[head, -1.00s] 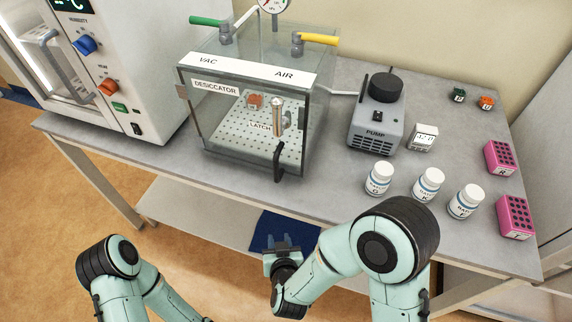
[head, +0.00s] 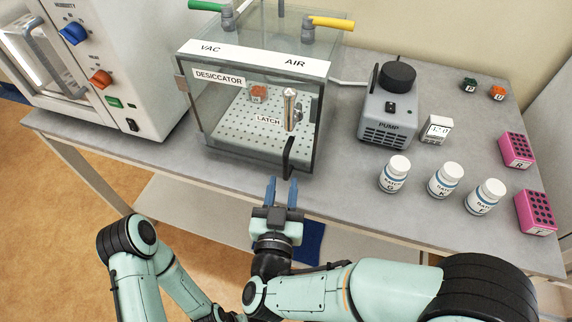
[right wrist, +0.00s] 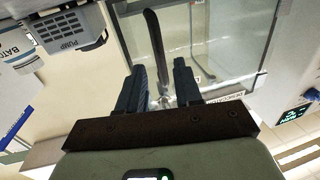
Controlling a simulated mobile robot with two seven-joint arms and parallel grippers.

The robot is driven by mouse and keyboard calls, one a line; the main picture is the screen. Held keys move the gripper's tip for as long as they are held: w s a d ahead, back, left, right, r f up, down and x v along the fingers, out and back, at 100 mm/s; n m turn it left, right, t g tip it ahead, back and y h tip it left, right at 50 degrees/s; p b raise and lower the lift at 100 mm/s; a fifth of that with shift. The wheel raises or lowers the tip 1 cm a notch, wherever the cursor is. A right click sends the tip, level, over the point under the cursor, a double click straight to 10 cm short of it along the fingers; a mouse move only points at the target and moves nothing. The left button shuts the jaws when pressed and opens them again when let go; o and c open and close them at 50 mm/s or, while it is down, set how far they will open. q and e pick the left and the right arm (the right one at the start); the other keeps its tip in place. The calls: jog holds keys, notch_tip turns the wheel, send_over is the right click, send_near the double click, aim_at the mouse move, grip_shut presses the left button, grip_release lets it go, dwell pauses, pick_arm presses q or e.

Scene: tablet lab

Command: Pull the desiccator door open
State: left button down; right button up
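The desiccator (head: 255,60) is a clear box on the bench, and its front door (head: 225,115) looks shut. A silver latch (head: 290,108) stands upright on the door's right side. The black door handle (head: 289,158) is at the door's lower right; it also shows in the right wrist view (right wrist: 154,38). My right gripper (head: 282,182) is open and empty, just in front of and below the handle. In the right wrist view the handle lines up between the fingers (right wrist: 160,68); contact cannot be told. My left arm shows at lower left, its gripper out of view.
The grey pump (head: 388,115) stands right of the desiccator, with white bottles (head: 394,175) in front of it to the right. Pink racks (head: 516,150) sit at the right edge. A large white machine (head: 110,75) stands at left. The bench front (head: 170,160) is clear.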

aim_at(285, 170)
jog(key=w, duration=0.5)
jog(key=shift+w+d, duration=0.35)
jog(key=shift+w, duration=0.05)
grip_shut()
